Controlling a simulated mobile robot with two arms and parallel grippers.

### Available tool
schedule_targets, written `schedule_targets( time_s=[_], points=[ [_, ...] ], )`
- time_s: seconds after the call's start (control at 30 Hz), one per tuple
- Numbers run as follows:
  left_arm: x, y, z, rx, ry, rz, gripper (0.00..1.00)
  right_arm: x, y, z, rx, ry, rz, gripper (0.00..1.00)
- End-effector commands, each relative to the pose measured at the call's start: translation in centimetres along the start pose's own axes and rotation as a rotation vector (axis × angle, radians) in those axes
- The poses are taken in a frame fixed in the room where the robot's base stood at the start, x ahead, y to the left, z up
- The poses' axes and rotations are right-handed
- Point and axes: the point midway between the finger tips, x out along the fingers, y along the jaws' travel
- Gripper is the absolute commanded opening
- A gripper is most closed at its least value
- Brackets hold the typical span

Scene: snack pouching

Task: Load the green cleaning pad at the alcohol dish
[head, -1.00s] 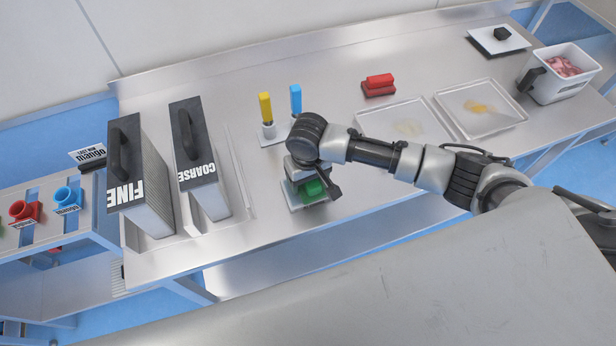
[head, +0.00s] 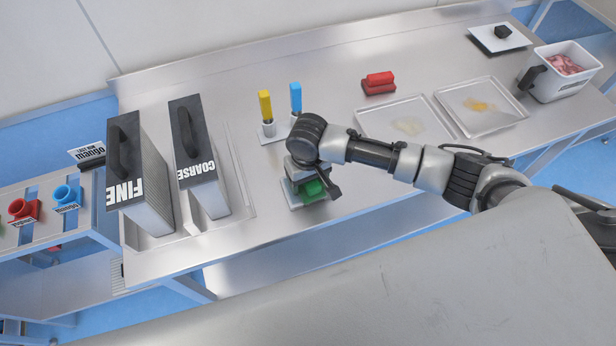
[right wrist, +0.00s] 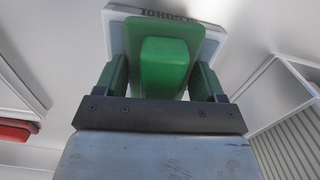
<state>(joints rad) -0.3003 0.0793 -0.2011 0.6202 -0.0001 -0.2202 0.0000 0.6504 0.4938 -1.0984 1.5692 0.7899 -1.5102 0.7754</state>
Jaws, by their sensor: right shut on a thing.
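The green cleaning pad (head: 312,191) is at the alcohol dish (head: 294,203), near the front edge of the steel table in the head view. My right gripper (right wrist: 160,78) is shut on the pad's green handle (right wrist: 163,62), with a finger on each side. In the right wrist view the pale dish (right wrist: 205,40) with dark upside-down lettering lies just behind the pad. The pad's underside is hidden, so I cannot tell whether it touches the dish floor. My left gripper is not in view.
Graters marked FINE (head: 150,205) and COARSE (head: 206,190) stand to the left. Yellow (head: 265,104) and blue (head: 296,98) handled tools stand behind. A red pad (head: 379,84) and two stained trays (head: 365,117) (head: 512,118) lie right. A white tub (head: 565,87) stands far right.

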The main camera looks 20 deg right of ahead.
Motion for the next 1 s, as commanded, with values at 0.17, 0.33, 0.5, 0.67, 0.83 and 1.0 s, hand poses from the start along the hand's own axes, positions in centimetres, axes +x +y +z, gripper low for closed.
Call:
schedule_targets(
  time_s=[0.17,0.33,0.5,0.67,0.83,1.0],
  points=[
    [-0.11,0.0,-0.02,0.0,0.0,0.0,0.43,-0.03,-0.01,-0.01,0.0,0.0,0.0,0.51],
    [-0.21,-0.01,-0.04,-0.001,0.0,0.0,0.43,-0.02,-0.02,-0.01,0.0,0.0,0.0,0.51],
    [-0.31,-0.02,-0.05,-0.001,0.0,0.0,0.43,0.0,-0.02,-0.01,0.0,0.0,-0.001,0.51],
    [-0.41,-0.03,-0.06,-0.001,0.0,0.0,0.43,0.03,-0.03,0.0,0.0,0.0,-0.001,0.51],
    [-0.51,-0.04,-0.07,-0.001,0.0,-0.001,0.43,0.05,-0.02,0.01,0.0,0.0,-0.001,0.51],
    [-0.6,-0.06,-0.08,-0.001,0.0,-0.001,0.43,0.09,-0.02,0.02,0.0,-0.001,-0.001,0.51]
  ],
)
